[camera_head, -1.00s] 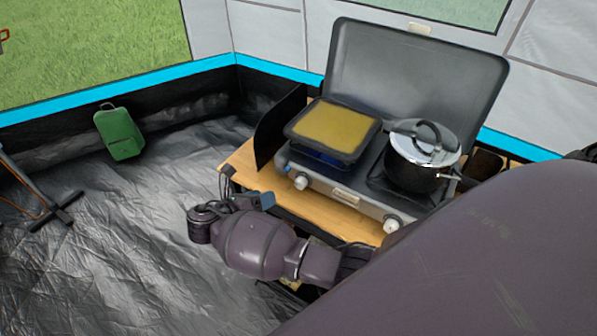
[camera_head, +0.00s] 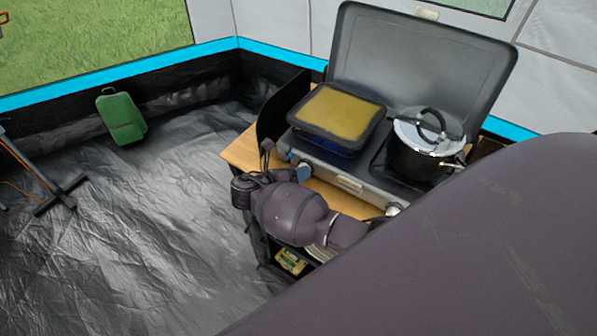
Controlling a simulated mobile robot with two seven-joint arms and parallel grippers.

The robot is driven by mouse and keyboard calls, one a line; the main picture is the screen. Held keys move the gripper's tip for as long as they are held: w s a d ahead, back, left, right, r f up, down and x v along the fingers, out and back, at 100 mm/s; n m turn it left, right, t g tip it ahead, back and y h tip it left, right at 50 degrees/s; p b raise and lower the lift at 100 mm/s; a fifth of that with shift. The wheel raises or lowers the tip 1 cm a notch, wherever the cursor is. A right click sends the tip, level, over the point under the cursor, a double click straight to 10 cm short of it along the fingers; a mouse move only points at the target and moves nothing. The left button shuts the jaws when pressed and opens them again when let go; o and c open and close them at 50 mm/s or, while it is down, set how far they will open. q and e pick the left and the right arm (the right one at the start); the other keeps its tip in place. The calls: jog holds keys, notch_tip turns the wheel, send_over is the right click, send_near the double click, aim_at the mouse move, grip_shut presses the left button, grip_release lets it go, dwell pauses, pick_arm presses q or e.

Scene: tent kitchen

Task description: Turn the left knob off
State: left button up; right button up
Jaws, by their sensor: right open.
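A grey camping stove (camera_head: 342,182) stands on a wooden table with its lid raised. Its left knob (camera_head: 304,165) is on the front face below the square pan, mostly hidden by a blue-grey finger of my right gripper. My right gripper (camera_head: 284,163) is open, one finger at the knob and the dark one to its left. I cannot tell whether it touches the knob. The right knob (camera_head: 393,209) is partly hidden behind my right arm. My left gripper is not in view.
A square pan with yellow content (camera_head: 340,111) sits on the left burner, and a lidded pot (camera_head: 424,145) on the right one. The wooden table (camera_head: 241,152) has bare room at its left end.

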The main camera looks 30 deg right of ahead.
jog(key=shift+d+f, duration=0.1)
jog(key=shift+d, duration=0.25)
jog(key=c, duration=0.6)
jog(key=shift+c, duration=0.2)
jog(key=m+t+y, duration=0.1)
jog(key=m, duration=0.1)
jog(key=m+t+y, duration=0.1)
jog(key=m+t, duration=0.1)
jog(key=shift+s+m, duration=0.2)
jog(key=shift+m, duration=0.1)
jog(key=m+t+y, duration=0.1)
jog(key=m+t, duration=0.2)
jog(key=m, duration=0.1)
jog(key=shift+s+d, duration=0.1)
jog(key=shift+m+t, duration=0.3)
dwell(0.4)
